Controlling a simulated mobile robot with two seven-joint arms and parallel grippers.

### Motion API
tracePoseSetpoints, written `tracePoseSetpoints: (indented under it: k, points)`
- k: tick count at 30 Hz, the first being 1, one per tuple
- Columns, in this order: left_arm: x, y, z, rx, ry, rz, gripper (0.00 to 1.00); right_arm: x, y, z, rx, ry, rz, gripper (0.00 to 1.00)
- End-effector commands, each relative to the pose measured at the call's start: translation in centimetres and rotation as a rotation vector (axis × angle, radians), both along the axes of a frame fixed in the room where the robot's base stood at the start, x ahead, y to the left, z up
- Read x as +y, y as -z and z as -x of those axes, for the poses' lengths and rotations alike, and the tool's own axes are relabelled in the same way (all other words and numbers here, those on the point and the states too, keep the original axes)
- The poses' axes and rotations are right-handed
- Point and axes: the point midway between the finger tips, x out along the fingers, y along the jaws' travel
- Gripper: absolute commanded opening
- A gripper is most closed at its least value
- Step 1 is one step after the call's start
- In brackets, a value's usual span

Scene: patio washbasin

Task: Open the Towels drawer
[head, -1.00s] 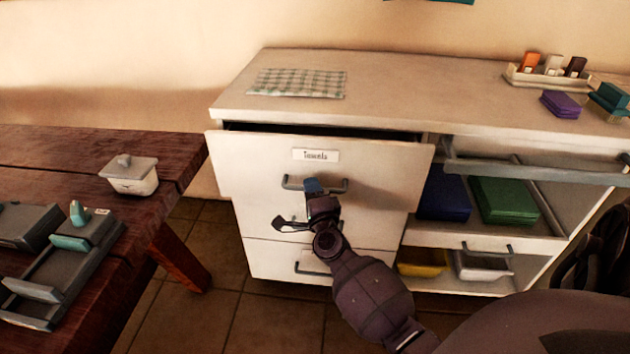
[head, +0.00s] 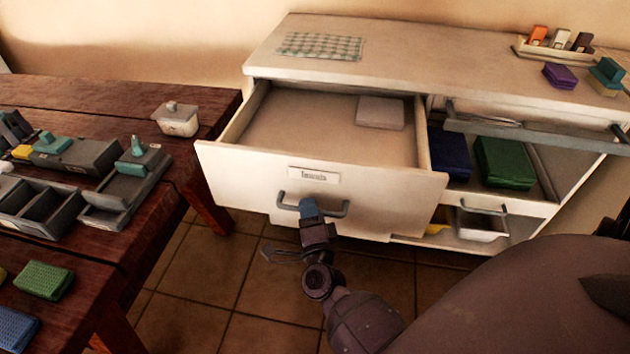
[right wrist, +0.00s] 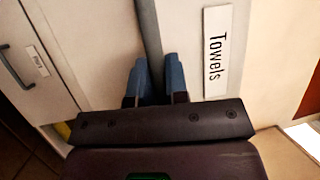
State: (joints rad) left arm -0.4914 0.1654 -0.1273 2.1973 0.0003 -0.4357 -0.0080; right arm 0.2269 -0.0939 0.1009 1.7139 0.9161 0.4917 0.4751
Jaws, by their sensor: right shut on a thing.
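The Towels drawer (head: 245,180) is pulled well out of the white cabinet in the head view. Its label (head: 314,175) is on the front, and it also shows in the right wrist view (right wrist: 217,52). A folded pale cloth (head: 380,113) lies inside at the back right; the rest of the drawer floor is bare. My right gripper (head: 311,208) is shut on the grey bar handle (head: 338,208). In the right wrist view the blue fingertips (right wrist: 160,78) sit on both sides of the handle bar (right wrist: 149,30). My left gripper is not in view.
Open shelves at the right hold a green folded cloth (head: 503,162). Tiled floor lies below.

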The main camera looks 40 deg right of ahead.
Motion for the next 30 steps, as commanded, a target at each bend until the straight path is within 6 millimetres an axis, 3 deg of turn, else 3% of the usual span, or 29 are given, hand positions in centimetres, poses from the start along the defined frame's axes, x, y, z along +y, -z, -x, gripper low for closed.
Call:
tracePoseSetpoints:
  k: [9,22,23,27,30]
  points:
    - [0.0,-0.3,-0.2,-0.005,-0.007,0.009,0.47,2.2,0.0,1.9,0.000,0.000,0.001,0.00]
    - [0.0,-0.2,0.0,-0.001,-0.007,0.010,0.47,2.5,0.0,2.1,0.000,0.000,0.001,0.00]
    - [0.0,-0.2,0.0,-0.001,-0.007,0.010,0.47,2.5,0.0,2.1,0.000,0.000,0.001,0.18]
    - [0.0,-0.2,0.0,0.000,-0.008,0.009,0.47,2.4,0.0,2.1,0.000,0.000,0.001,0.39]
    - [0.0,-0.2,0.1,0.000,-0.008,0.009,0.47,2.4,0.0,2.1,0.000,0.000,0.001,0.39]
